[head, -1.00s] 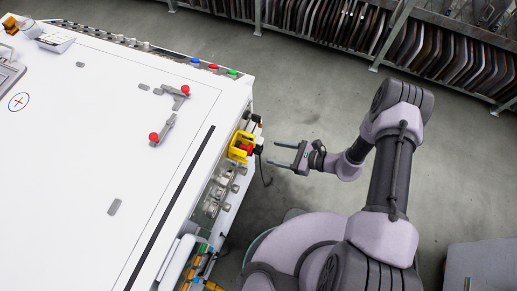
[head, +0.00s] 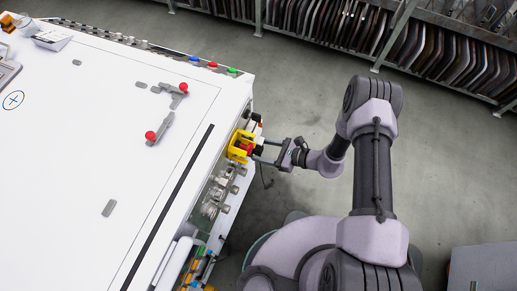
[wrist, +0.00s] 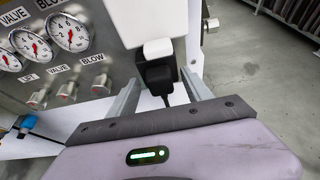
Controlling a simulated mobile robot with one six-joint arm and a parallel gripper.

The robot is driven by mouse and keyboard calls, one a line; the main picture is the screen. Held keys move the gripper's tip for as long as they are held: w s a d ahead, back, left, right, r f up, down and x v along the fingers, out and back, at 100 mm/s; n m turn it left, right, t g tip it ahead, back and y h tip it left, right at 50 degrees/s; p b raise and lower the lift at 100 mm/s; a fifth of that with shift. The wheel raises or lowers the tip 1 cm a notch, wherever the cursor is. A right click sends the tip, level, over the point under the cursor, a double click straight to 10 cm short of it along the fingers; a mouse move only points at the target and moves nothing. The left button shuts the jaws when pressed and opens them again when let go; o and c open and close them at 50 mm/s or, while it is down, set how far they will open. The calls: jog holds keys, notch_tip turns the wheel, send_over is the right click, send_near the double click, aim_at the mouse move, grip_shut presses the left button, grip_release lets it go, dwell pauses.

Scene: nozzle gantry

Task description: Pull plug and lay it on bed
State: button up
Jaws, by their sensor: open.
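The black plug (wrist: 158,76) is in the wrist view, below a white block, with a dark cable hanging from it. My gripper (wrist: 161,84) is open, with one finger on each side of the plug; I cannot tell whether either finger touches it. In the head view my gripper (head: 264,151) reaches the machine's right side, beside a yellow bracket with a red part. The plug is small and hard to make out there. The white bed (head: 95,150) fills the left of the head view, with a circled cross (head: 13,100) at its left edge.
Two red-knobbed grey clamps (head: 165,128) stand on the bed, with much bare surface around them. The yellow bracket (head: 240,146) is close to my fingers. Gauges (wrist: 70,33) and valve fittings line the panel at left in the wrist view. A rack (head: 350,30) stands behind.

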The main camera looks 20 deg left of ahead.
dwell(0.9)
grip_shut()
jog(key=d, duration=0.6)
jog(key=shift+s+b, duration=0.25)
jog(key=shift+b, duration=0.1)
dwell(0.8)
